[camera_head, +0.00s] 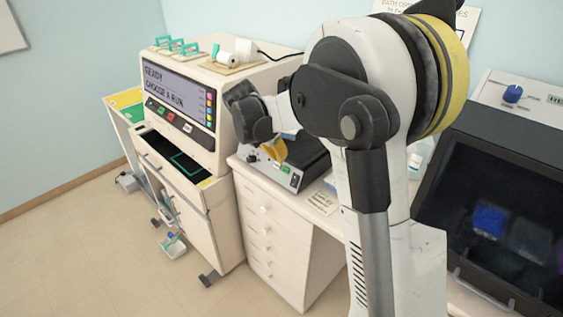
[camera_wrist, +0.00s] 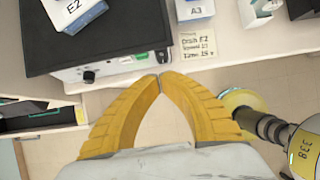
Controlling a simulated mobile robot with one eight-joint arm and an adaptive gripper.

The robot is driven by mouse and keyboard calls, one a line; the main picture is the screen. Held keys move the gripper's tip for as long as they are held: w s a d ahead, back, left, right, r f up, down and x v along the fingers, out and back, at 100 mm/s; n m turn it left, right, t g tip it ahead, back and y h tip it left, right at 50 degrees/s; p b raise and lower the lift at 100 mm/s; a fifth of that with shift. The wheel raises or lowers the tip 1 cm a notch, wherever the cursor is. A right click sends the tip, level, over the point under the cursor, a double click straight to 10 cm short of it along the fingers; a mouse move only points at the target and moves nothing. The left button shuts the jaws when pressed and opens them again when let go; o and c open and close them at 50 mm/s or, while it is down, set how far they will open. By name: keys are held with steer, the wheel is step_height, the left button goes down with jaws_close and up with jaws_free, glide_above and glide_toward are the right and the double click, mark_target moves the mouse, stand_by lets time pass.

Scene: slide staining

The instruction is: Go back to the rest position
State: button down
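My gripper (camera_wrist: 160,78) shows in the wrist view with its two yellow fingers closed tip to tip and nothing between them. It hangs over the front edge of the white bench (camera_wrist: 235,50), with floor below. In the head view my gripper (camera_head: 274,151) is a small yellow shape in front of the dark-topped device (camera_head: 297,160). My arm is folded up in the middle of that view and hides part of the bench behind it.
The staining machine (camera_head: 185,100), with a lit display, stands left. A dark-windowed cabinet (camera_head: 500,200) stands right. Floor is open at left.

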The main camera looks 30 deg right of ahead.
steer(key=shift+a+r, duration=0.1)
steer(key=shift+r, duration=0.25)
stand_by(0.3)
steer(key=s+a+m+t+y+b, duration=0.1)
steer(key=s+a+m+b, duration=0.1)
steer(key=s+a+m, duration=0.2)
steer(key=s+a+m+t+y+b, duration=0.1)
steer(key=s+a+m, duration=0.3)
steer(key=s+m, duration=0.6)
steer(key=s+a+f+m+t+y+b, duration=0.1)
steer(key=s+a+m, duration=0.4)
steer(key=s, duration=0.7)
steer(key=m+t+y+b, duration=0.1)
steer(key=m+t+y, duration=0.1)
steer(key=shift+s+m+b, duration=0.35)
steer(key=shift+s+m, duration=0.05)
steer(key=shift+a, duration=0.1)
